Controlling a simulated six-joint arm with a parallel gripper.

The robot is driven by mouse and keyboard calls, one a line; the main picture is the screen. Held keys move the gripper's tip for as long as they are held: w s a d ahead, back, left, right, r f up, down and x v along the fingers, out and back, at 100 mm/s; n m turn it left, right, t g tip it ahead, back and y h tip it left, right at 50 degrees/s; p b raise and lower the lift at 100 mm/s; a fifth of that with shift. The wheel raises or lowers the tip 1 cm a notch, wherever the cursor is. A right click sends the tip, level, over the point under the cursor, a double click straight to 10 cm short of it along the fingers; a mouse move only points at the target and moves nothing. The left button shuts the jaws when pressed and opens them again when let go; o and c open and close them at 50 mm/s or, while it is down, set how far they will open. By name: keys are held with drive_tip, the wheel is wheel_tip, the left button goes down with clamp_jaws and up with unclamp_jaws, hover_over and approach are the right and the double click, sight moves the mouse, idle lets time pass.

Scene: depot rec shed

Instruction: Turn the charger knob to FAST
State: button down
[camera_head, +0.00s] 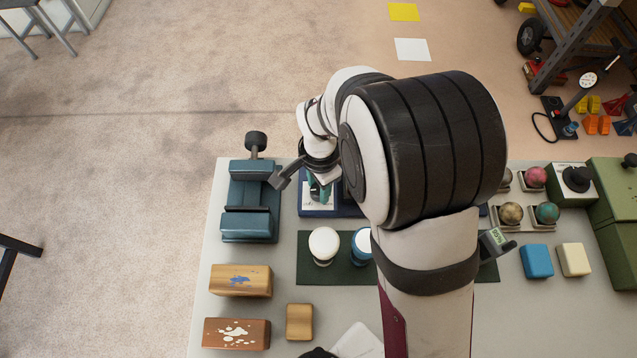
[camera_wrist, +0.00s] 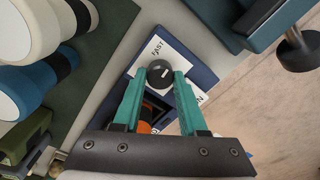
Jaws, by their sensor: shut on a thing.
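The charger is a dark blue unit with a white label plate, in the wrist view (camera_wrist: 205,78) and partly behind my arm in the head view (camera_head: 318,213). Its round black knob (camera_wrist: 157,66) stands on the plate and has a small pale mark, too small to read exactly. The word FAST is printed just beside the knob; another word at the right is partly hidden by a finger. My gripper (camera_wrist: 160,76) has its teal fingers shut on the knob, one on each side. In the head view my gripper (camera_head: 319,190) is above the charger.
A teal vise (camera_head: 250,222) stands left of the charger. A white-topped knob-like piece (camera_head: 324,243) and a blue one (camera_head: 362,246) stand on a dark green mat (camera_head: 310,275) in front. Wooden blocks (camera_head: 240,281) lie front left. Balls and a green case (camera_head: 612,215) are at right.

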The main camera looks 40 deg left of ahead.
drive_tip(key=shift+m, duration=0.5)
idle(0.3)
drive_tip(key=shift+c, duration=2.2)
unclamp_jaws()
drive_tip(key=shift+r, duration=0.1)
wheel_tip(320, 180, up, 16)
drive_tip(key=shift+d+f, duration=0.2)
drive_tip(key=shift+s, duration=0.1)
